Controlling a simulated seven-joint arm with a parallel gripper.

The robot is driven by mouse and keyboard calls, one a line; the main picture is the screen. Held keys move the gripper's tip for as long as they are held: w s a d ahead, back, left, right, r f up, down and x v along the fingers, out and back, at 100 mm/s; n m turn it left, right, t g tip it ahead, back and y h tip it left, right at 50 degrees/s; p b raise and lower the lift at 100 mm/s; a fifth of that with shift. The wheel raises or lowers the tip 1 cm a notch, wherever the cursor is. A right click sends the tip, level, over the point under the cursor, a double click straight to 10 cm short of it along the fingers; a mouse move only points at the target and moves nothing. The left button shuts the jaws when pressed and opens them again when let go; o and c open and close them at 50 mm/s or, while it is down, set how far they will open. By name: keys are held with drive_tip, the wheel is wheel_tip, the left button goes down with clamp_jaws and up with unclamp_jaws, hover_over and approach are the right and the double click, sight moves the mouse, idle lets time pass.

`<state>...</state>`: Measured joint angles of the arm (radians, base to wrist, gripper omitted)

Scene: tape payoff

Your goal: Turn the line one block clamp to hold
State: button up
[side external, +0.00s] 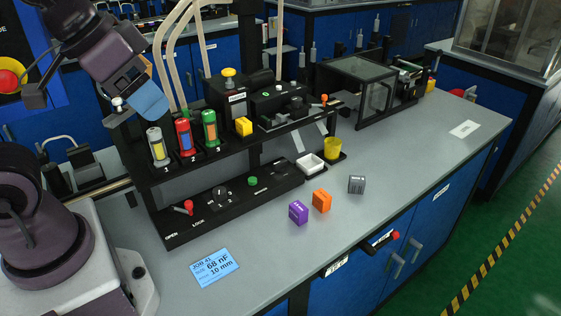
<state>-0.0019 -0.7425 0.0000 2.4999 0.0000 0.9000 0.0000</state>
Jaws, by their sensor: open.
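My gripper (136,104) is at the upper left, above and left of the numbered cylinders on the black station. It is open, with nothing seen between its fingers. A red-handled lever (184,207) sits on the lower black panel, between the printed words OPEN and LOCK, well below my gripper. A black round knob (221,196) is to its right, with small marks around it. An orange-topped handle (324,98) stands at the right end of the upper block unit (281,107). No label that I can read says which control is the line one block clamp.
Purple (298,212), orange (321,200) and grey (356,184) blocks lie on the bench near a white tray (310,164) and yellow cup (332,149). A blue job card (216,267) lies at the front.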

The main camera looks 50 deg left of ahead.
wheel_tip(320, 180, down, 2)
drive_tip(key=w+g, duration=0.1)
drive_tip(key=m+g+y, duration=0.5)
drive_tip(key=m, duration=1.3)
approach(280, 161)
drive_tip(key=x, duration=0.9)
drive_tip(key=shift+f, duration=0.1)
drive_tip(key=shift+h, duration=0.3)
drive_tip(key=c, duration=0.9)
